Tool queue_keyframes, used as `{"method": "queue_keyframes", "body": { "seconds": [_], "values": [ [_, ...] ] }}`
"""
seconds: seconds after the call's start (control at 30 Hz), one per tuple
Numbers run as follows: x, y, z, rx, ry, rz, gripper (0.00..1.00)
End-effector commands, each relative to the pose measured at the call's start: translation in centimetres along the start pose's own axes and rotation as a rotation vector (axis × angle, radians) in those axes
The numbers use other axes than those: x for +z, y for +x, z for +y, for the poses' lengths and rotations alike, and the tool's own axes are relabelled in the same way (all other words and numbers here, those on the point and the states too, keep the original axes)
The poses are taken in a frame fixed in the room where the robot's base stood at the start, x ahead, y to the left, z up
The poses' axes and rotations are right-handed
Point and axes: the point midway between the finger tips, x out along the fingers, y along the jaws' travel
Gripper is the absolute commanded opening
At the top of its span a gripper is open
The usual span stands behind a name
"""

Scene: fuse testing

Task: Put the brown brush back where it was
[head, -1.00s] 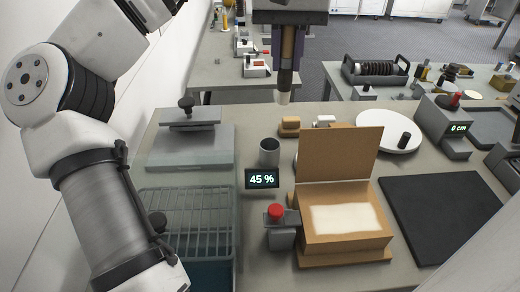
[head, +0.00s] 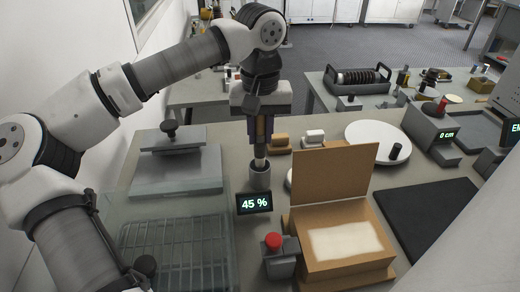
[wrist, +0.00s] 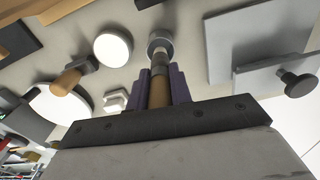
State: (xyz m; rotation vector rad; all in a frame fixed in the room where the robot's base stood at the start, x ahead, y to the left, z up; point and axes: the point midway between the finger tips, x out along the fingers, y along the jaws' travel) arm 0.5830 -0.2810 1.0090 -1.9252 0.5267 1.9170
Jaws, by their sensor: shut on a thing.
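The brown brush (head: 260,128) is upright in my gripper (head: 261,142), bristle end down. My gripper is shut on its brown handle, with a purple finger on each side. The brush's lower end is at the mouth of a small grey cup (head: 260,180); how far it reaches inside is hidden. In the wrist view the brush handle (wrist: 158,94) runs between the fingers of my gripper (wrist: 159,82), and its ferrule lines up with the cup (wrist: 160,37).
A 45 % display (head: 254,203) stands in front of the cup. An open cardboard-coloured box (head: 345,265) and red-button device (head: 276,257) are at front right. A grey lidded block (head: 175,170) and wire rack (head: 175,245) are left. A white disc (head: 376,140) lies behind the box.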

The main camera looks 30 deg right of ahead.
Motion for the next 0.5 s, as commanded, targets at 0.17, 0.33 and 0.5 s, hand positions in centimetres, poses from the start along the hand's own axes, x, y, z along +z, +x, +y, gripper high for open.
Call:
{"method": "queue_keyframes", "body": {
  "seconds": [0.17, 0.33, 0.5],
  "values": [
    [0.0, 1.3, 0.0, 0.001, 0.0, 0.0, 0.0],
    [0.1, 3.3, 0.0, 0.001, 0.001, -0.003, 0.0],
    [0.0, 5.3, 0.0, 0.001, 0.0, -0.001, 0.0]
  ]
}}
